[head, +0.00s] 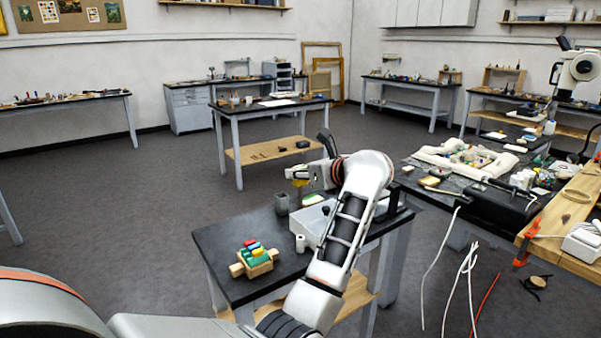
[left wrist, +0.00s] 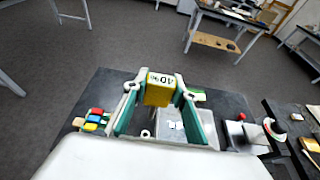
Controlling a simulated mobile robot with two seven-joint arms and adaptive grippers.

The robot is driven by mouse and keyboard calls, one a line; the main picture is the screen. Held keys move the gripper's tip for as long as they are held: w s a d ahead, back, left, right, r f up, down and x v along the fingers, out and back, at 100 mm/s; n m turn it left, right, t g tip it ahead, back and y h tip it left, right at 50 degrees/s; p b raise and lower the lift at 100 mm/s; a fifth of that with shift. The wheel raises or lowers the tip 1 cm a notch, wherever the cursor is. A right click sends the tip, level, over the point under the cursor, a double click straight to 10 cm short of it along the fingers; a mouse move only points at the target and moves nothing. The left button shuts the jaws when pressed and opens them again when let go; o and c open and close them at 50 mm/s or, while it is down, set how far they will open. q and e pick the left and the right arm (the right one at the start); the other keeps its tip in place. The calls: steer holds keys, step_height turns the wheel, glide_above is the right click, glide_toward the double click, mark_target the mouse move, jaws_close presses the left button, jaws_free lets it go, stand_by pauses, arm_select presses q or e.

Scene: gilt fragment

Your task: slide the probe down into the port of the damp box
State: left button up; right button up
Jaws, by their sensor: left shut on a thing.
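My left gripper (head: 298,178) is shut on a yellow block-shaped probe (head: 300,182) above the small black-topped table. In the left wrist view the probe (left wrist: 159,90) sits between the green-lined fingers of the left gripper (left wrist: 160,100), and its top face shows "40%". A pale translucent box, which looks like the damp box (head: 308,222), stands on the table below and partly behind my left arm. It also shows in the left wrist view (left wrist: 190,139), below the probe, with small white pieces in it. I cannot make out its port. My right gripper is in neither view.
A wooden holder (head: 262,269) with coloured pieces sits at the table's front left. A cluttered bench (head: 404,177) is at the right.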

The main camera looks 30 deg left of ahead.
mark_target(300, 203)
arm_select(q)
steer(key=shift+a, duration=0.15)
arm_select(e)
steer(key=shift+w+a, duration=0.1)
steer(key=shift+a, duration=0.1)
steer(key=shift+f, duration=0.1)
